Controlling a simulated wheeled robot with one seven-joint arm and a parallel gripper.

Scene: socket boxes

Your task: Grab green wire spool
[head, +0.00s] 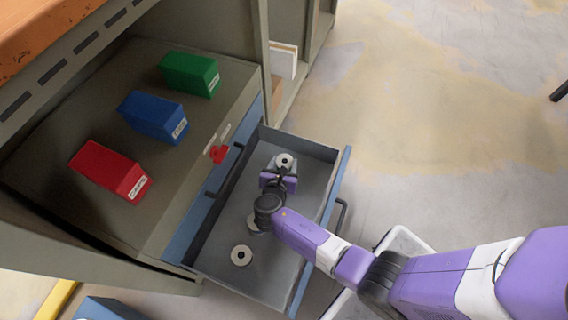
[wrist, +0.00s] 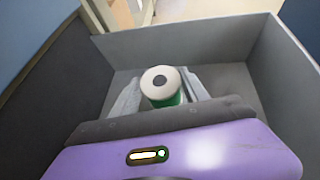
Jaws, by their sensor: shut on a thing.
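The green wire spool (wrist: 161,86) stands upright in the far end of the open drawer, with a white round top and green wire below it. In the head view its white top (head: 285,160) shows just beyond my gripper (head: 281,173). In the wrist view my gripper (wrist: 158,97) has one finger on each side of the spool and is shut on it. The lower part of the spool is hidden by the gripper body.
The grey drawer (head: 325,151) has walls close around my gripper. Two other spools lie nearer, one (head: 241,255) clear and one (head: 252,223) partly behind my arm. Red (head: 108,170), blue (head: 153,117) and green (head: 189,73) boxes stand on the shelf at left.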

